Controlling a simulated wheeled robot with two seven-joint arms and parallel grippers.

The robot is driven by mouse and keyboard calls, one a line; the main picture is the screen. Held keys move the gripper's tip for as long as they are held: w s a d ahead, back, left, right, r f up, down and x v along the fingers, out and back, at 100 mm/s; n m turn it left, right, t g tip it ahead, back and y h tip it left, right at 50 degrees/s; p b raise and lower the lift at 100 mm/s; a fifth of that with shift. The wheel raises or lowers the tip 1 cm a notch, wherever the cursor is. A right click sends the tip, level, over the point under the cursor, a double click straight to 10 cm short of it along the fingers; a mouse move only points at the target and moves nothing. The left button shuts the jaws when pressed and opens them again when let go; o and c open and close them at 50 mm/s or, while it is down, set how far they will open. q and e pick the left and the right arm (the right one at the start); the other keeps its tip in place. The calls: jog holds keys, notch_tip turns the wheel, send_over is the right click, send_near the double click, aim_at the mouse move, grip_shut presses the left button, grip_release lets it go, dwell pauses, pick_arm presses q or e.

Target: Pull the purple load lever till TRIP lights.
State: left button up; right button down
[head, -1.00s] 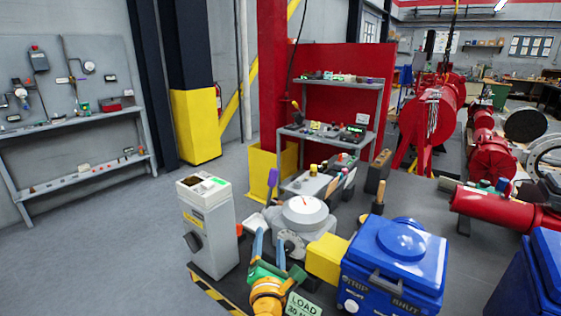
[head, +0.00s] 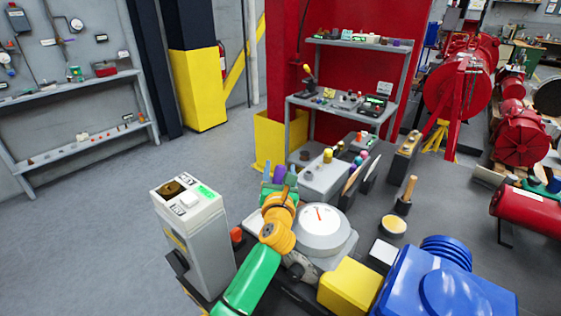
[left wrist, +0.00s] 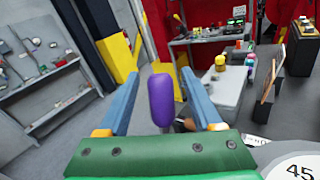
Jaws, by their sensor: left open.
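The purple load lever (left wrist: 161,100) stands upright between the two blue fingers of my left gripper (left wrist: 159,70) in the left wrist view. Gaps show on both sides of its handle, so the fingers are open around it. In the head view, a bit of the purple lever (head: 267,169) shows beside my left gripper (head: 280,174), whose orange wrist hides the lever's lower part. The grey indicator box (head: 197,240) has a dark amber lamp (head: 172,188) and a lit green lamp (head: 206,192); their labels are too small to read. My right gripper is out of view.
A round gauge (head: 318,228) with a red needle sits just right of my wrist. A yellow block (head: 349,287) and a blue housing (head: 445,285) lie nearer. Open floor lies to the left.

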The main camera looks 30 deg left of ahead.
pick_arm(q)
jog(key=x, duration=0.4)
jog(key=shift+f, duration=0.4)
jog(key=shift+s+d+r, duration=0.15)
jog(key=shift+s, duration=0.05)
jog(key=shift+c, duration=0.3)
jog(key=shift+s+r, duration=0.1)
jog(key=c, duration=0.3)
grip_shut()
